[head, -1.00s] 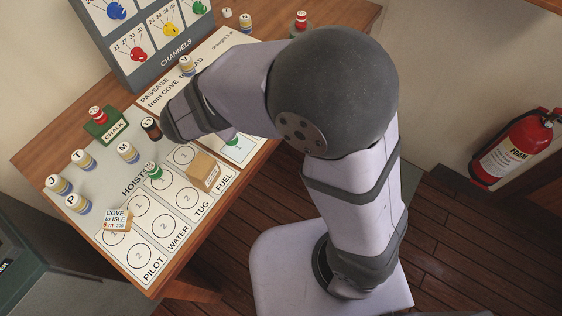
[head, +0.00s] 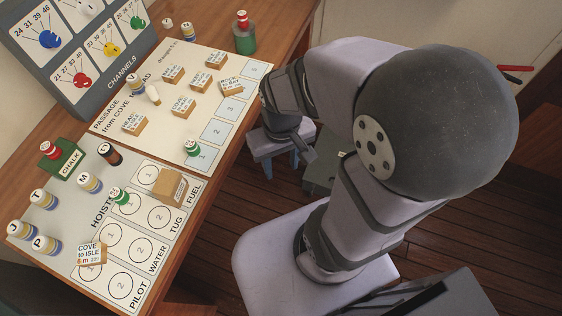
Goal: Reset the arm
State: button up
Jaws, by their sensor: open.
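My arm is bent beside the right side of the chart table (head: 214,166). My gripper (head: 281,165) hangs beyond the table's right edge, over the dark wooden floor. Its two fingers point down and stand apart, with nothing seen between them. It touches nothing that I can see. My forearm and wrist partly hide the area around it.
The table holds a passage sheet (head: 217,62) with several wooden tiles, a hoists sheet (head: 120,215), several pegs, a green chalk box (head: 66,161) and a channels board (head: 90,72). A red-topped green holder (head: 243,40) stands at the far edge.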

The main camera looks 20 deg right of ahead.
notch_tip(320, 180, up, 4)
jog(key=p, duration=0.3)
jog(key=shift+f, duration=0.25)
